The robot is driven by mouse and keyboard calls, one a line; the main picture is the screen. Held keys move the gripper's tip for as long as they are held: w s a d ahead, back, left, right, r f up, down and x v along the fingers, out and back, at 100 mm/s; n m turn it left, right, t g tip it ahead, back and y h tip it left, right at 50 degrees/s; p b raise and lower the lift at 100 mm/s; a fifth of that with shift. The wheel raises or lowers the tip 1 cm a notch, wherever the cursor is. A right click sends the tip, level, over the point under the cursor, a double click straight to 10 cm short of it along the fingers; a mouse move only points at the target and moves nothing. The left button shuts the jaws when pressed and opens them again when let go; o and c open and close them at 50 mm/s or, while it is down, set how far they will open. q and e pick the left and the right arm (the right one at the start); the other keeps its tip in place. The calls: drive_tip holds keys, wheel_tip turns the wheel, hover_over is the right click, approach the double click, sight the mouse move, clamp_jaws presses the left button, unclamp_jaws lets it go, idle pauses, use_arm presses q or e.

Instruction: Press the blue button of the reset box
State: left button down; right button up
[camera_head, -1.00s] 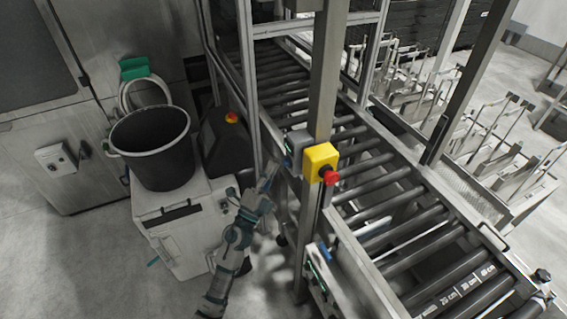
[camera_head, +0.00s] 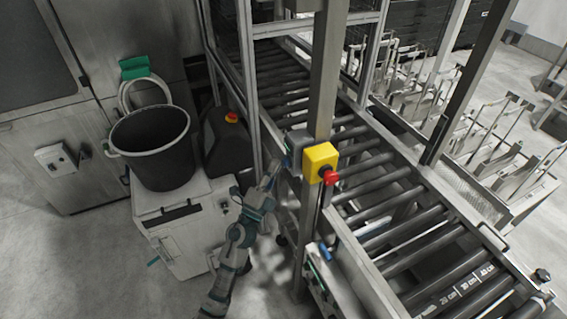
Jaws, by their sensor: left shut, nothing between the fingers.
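The grey reset box (camera_head: 297,140) is on the conveyor frame, left of the post and just behind the yellow emergency-stop box (camera_head: 314,160) with its red knob. A small bit of blue shows at the reset box's left face; the button itself is too small to make out clearly. My left gripper (camera_head: 275,168) is shut and empty, its tip just below and left of the reset box. I cannot tell whether it touches the box. My right gripper is not in view.
The roller conveyor (camera_head: 400,225) runs diagonally on the right. A metal post (camera_head: 325,80) stands beside the reset box. A black bucket (camera_head: 155,150) sits on a white box (camera_head: 180,225) at the left. The floor at bottom left is clear.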

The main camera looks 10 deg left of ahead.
use_arm(q)
drive_tip(key=shift+w+d, duration=0.2)
drive_tip(key=shift+d, duration=0.1)
idle(0.4)
drive_tip(key=shift+a, duration=0.1)
drive_tip(key=shift+s+a, duration=0.5)
drive_tip(key=shift+a, duration=0.15)
idle(0.3)
drive_tip(key=s+a, duration=0.1)
drive_tip(key=a, duration=0.1)
drive_tip(key=s+a+p, duration=0.1)
drive_tip(key=s+a, duration=0.1)
drive_tip(key=shift+a, duration=0.1)
drive_tip(key=shift+w, duration=0.1)
idle(0.7)
